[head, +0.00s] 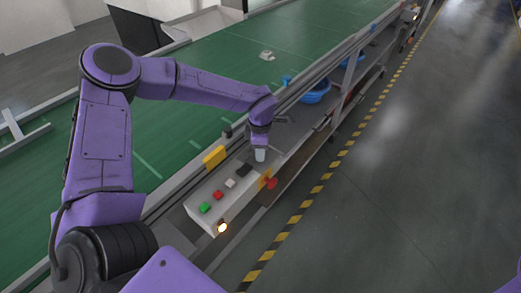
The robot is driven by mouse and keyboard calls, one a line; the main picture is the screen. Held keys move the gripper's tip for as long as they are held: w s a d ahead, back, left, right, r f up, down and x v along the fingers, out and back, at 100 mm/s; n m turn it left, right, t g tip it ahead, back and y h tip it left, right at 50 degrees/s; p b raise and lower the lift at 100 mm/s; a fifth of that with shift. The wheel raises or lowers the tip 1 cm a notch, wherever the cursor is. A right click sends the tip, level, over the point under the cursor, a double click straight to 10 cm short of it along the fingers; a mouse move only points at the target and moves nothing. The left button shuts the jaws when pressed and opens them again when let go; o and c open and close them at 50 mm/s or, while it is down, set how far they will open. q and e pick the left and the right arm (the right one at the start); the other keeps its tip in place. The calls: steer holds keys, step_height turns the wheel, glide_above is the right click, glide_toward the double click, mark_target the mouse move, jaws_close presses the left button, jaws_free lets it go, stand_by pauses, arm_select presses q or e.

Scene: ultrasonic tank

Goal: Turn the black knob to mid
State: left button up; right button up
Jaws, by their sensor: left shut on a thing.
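A pale control box (225,208) runs along the near side of the conveyor. A row of green (205,207), red (218,194), white (230,183) and black (244,170) controls sits on its top. My left gripper (260,156) points down at the far end of this row, just beyond the visible black control. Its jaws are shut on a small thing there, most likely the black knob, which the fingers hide. The knob's pointer and setting cannot be seen. My right gripper is out of view.
A red button (270,183) on a yellow plate sticks out of the box's near side, close to my left gripper. A yellow block (214,157) stands behind the controls. The floor at right is clear.

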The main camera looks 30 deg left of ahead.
arm_select(q)
steer(key=shift+n, duration=0.6)
steer(key=o, duration=1)
steer(key=shift+o, duration=0.2)
step_height(320, 180, up, 11)
steer(key=b, duration=0.2)
steer(key=shift+s+f, duration=0.2)
steer(key=shift+d, duration=0.15)
